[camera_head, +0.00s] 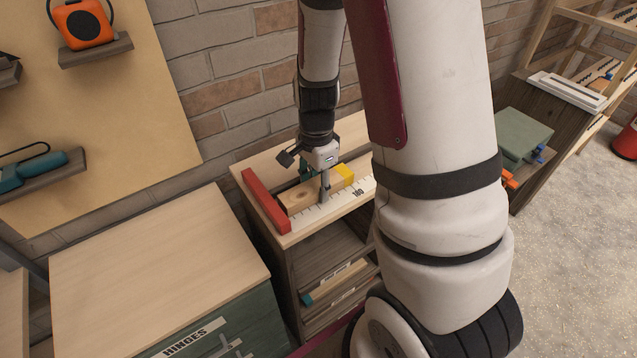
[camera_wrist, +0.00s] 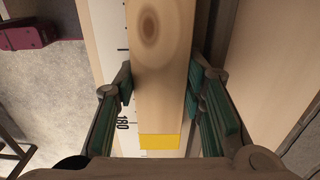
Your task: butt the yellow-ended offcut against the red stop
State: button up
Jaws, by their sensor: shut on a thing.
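The yellow-ended offcut (camera_head: 302,197) is a pale wooden block lying along the white ruler strip (camera_head: 310,214) on the bench. Its yellow end (camera_head: 345,173) points right, away from the red stop (camera_head: 264,201). The plain end is close to the red stop; I cannot tell whether they touch. My gripper (camera_head: 316,186) is shut on the offcut from above, one finger on each long side. In the wrist view the offcut (camera_wrist: 160,70) runs between the green-padded fingers (camera_wrist: 160,88), with the yellow end nearest the wrist. The red stop is not in the wrist view.
The bench top (camera_head: 258,162) has a brick wall behind it and shelves beneath. A wood-topped green cabinet (camera_head: 150,265) stands at left, apart from the bench. My arm hides the bench's right part.

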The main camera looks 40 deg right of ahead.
jog(key=shift+a, duration=0.4)
jog(key=o, duration=1.3)
jog(key=shift+r, duration=0.1)
notch_tip(320, 180, up, 12)
notch_tip(320, 180, up, 9)
jog(key=n+t, duration=0.3)
jog(key=n, duration=0.5)
send_over(314, 186)
jog(key=s+a, duration=0.4)
jog(key=a, duration=0.1)
jog(key=s+a+r+n+t+b, duration=0.1)
jog(key=s+a+r+n, duration=0.3)
jog(key=s+n, duration=0.4)
jog(key=shift+s+a+r+n+t, duration=0.25)
jog(key=shift+r+n+t, duration=0.35)
jog(key=shift+n+t, duration=0.3)
